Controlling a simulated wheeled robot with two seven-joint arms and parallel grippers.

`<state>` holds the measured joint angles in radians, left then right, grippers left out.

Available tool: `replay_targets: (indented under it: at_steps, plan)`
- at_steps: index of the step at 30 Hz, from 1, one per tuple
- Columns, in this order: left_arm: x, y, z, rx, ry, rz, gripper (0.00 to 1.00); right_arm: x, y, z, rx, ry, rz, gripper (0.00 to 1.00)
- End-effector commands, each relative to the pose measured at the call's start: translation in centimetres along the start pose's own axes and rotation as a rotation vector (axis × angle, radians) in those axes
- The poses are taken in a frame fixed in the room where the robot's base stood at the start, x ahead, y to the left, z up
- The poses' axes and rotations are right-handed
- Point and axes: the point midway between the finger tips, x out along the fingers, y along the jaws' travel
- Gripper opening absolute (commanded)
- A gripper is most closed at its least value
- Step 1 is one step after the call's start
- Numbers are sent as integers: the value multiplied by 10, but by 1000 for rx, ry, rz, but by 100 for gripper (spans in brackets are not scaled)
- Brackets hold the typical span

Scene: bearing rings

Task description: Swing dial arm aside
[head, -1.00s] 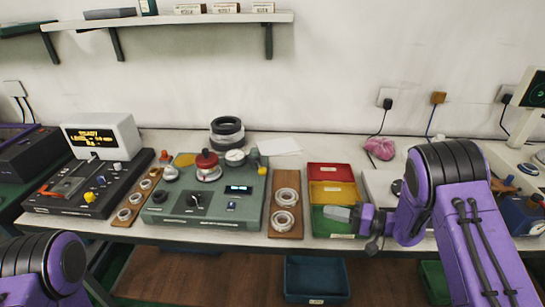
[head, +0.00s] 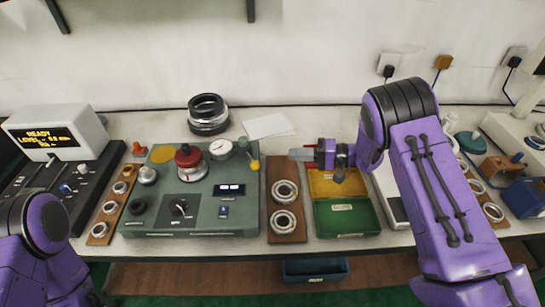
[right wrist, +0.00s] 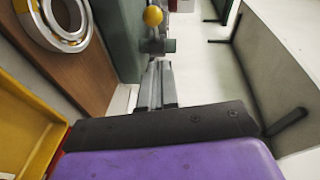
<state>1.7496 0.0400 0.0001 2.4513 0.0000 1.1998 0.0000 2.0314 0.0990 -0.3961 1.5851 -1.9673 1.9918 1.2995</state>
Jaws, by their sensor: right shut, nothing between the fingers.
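The dial gauge (head: 221,149) is round with a white face, at the back of the grey-green fixture (head: 200,215). A yellow ball knob (head: 255,165) on a dark lever stands at the fixture's right edge. The ball also shows at the top of the right wrist view (right wrist: 153,16). My right gripper (head: 303,154) is shut and empty, to the right of the ball and apart from it, pointing left. In the right wrist view its fingers (right wrist: 157,88) lie together below the ball. My left arm shows at the lower left, but its gripper is out of view.
A red-topped post (head: 188,158) stands left of the dial. A wooden board (head: 287,228) with two bearing rings lies beside the fixture. Yellow (head: 350,187) and green (head: 347,218) bins sit under and before my right forearm. A black ring stack (head: 208,114) and white paper (head: 268,126) are behind.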

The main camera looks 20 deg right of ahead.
Motion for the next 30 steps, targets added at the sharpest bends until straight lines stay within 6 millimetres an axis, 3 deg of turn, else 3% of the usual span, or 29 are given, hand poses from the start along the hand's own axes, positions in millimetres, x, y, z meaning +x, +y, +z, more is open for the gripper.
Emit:
replay_targets:
  at_steps: [6,12,30]
  plan:
    - [-14,-1,-7,-1,2,1,58,47,-2,0,0,-1,0,0]
    - [-27,-2,-12,-1,2,1,58,66,-2,22,2,3,1,0]
    - [-31,-2,-14,0,2,1,58,73,-1,29,2,18,2,0]
